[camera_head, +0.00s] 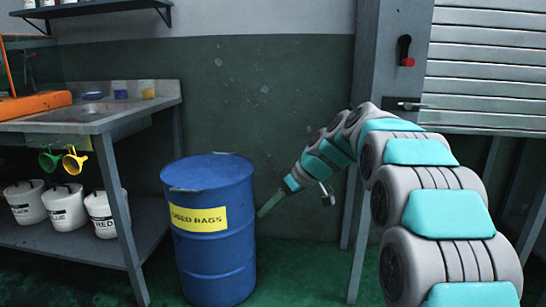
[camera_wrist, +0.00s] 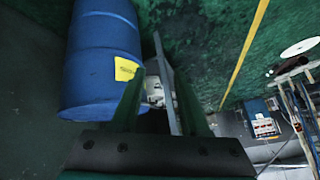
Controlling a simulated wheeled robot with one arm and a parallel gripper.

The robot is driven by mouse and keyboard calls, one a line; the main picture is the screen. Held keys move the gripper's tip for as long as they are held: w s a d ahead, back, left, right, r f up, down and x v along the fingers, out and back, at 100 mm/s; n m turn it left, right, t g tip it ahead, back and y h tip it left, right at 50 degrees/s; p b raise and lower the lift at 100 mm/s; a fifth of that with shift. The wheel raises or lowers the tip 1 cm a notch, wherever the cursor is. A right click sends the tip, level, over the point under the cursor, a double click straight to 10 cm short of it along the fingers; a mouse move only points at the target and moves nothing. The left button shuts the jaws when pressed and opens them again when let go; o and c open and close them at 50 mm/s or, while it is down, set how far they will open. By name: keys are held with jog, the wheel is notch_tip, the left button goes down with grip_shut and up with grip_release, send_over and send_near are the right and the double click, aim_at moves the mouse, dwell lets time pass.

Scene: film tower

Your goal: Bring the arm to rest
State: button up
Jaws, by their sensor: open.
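My gripper (camera_head: 268,208) is at the end of my arm, which reaches from the lower right of the head view and bends down to the left. The gripper points down and left, just right of the blue barrel (camera_head: 213,262); I cannot tell whether it touches it. In the wrist view, the fingers of my gripper (camera_wrist: 158,85) stand apart with nothing held between them. The barrel (camera_wrist: 97,60) fills the upper left there, with part of its yellow label showing.
A sink bench (camera_head: 60,125) stands at the left, with white buckets (camera_head: 65,207) on its lower shelf and a green and a yellow funnel (camera_head: 75,160) hanging below its edge. A shutter (camera_head: 490,70) is at the right. A yellow stripe (camera_wrist: 245,50) crosses the green floor.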

jog(key=s+d+f+m+g+h+p, duration=0.1)
jog(key=s+d, duration=0.4)
jog(key=s, duration=1)
jog(key=s+d+f+m+g+h+p, duration=0.1)
jog(key=s+d+f+m+h, duration=0.2)
jog(key=s, duration=1.2)
jog(key=s+d+f+m+g+h+p, duration=0.1)
jog(key=s+d+f+m, duration=0.4)
jog(key=s, duration=0.9)
jog(key=shift+s+d+m+g+h+p, duration=0.4)
jog(key=shift+d+m+g+h, duration=0.2)
jog(key=shift+d+h, duration=0.55)
jog(key=shift+f, duration=0.1)
